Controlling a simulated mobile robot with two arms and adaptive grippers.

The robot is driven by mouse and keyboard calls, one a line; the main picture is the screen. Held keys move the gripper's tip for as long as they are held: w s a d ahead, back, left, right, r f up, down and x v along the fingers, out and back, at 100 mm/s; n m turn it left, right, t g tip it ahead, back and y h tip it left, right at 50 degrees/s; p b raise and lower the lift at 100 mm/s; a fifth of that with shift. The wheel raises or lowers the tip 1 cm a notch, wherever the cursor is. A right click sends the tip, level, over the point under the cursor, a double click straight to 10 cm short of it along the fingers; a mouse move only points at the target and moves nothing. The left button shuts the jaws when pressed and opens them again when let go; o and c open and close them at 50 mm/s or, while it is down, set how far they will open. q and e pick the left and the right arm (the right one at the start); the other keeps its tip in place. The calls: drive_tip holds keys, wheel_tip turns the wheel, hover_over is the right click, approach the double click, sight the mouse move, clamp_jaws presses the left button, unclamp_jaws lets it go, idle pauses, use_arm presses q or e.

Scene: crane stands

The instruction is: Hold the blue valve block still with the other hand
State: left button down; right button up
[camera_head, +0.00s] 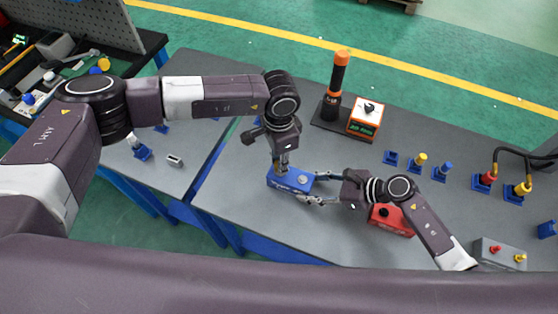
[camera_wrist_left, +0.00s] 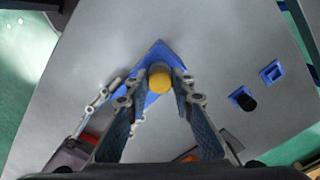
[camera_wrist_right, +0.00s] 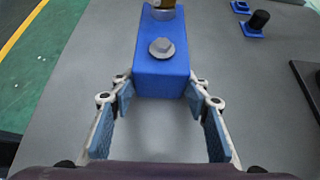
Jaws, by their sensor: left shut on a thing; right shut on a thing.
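The blue valve block (camera_head: 290,181) sits on the grey bench. It carries a grey hex-headed part (camera_wrist_right: 161,48), and a brass-yellow fitting (camera_wrist_right: 165,4) stands at its far end in the right wrist view. My left gripper (camera_head: 281,163) points down over the block. It is shut on the round yellow top of the fitting (camera_wrist_left: 160,76). My right gripper (camera_head: 312,188) comes in level from the right. Its fingers (camera_wrist_right: 160,92) lie on both sides of the block's near end, shut on it. The contact faces are partly hidden.
A red box (camera_head: 391,220) lies under my right arm. An orange-and-black tool (camera_head: 336,85) stands behind, beside an orange-and-white display box (camera_head: 366,117). Several small blue holders (camera_head: 391,158) stand to the right, with a grey box (camera_head: 500,254) nearer.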

idle(0.3)
use_arm(q)
drive_tip(key=c, duration=1.6)
unclamp_jaws()
drive_tip(key=shift+c, duration=0.7)
drive_tip(key=n, duration=2.5)
drive_tip(key=shift+d+n, duration=0.1)
drive_tip(key=shift+n, duration=0.2)
